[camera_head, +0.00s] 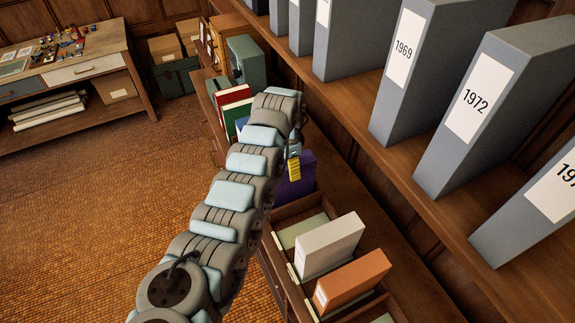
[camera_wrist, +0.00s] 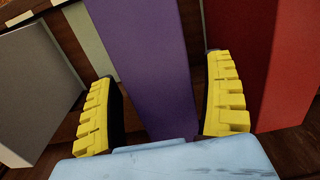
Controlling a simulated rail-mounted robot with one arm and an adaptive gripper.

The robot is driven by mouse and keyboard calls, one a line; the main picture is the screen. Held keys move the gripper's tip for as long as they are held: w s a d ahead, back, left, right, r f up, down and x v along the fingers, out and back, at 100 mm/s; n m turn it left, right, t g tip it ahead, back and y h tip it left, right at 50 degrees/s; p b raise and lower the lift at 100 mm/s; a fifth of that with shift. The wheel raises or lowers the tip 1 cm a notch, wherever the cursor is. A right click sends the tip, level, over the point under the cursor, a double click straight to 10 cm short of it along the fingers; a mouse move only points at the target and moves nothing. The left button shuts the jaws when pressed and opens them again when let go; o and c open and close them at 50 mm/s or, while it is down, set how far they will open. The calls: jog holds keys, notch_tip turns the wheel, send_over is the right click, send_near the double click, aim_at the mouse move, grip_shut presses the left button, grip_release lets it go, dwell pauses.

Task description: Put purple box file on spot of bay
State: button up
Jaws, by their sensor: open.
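The purple box file (camera_head: 304,178) stands upright on the low wooden unit, partly hidden behind my arm in the head view. In the wrist view the purple box file (camera_wrist: 148,62) fills the space between my two yellow fingers. My gripper (camera_wrist: 163,100) is open, one finger on each side of the file, with a visible gap at least on the right. In the head view one yellow finger of my gripper (camera_head: 293,170) shows in front of the file. A wooden-framed bay with a bare green spot (camera_head: 300,231) lies just nearer than the file, beside the white box file.
A white box file (camera_head: 329,246) and an orange one (camera_head: 351,282) stand in the framed bays. Red (camera_head: 233,95) and green files stand beyond my arm. Large grey files (camera_head: 465,110) line the upper shelf at right. A worktable (camera_head: 85,68) stands at far left; the floor between is clear.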

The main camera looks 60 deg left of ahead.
jog(key=shift+r, duration=0.1)
notch_tip(320, 180, up, 12)
jog(key=b, duration=0.1)
dwell(0.5)
jog(key=shift+a, duration=0.1)
dwell(0.5)
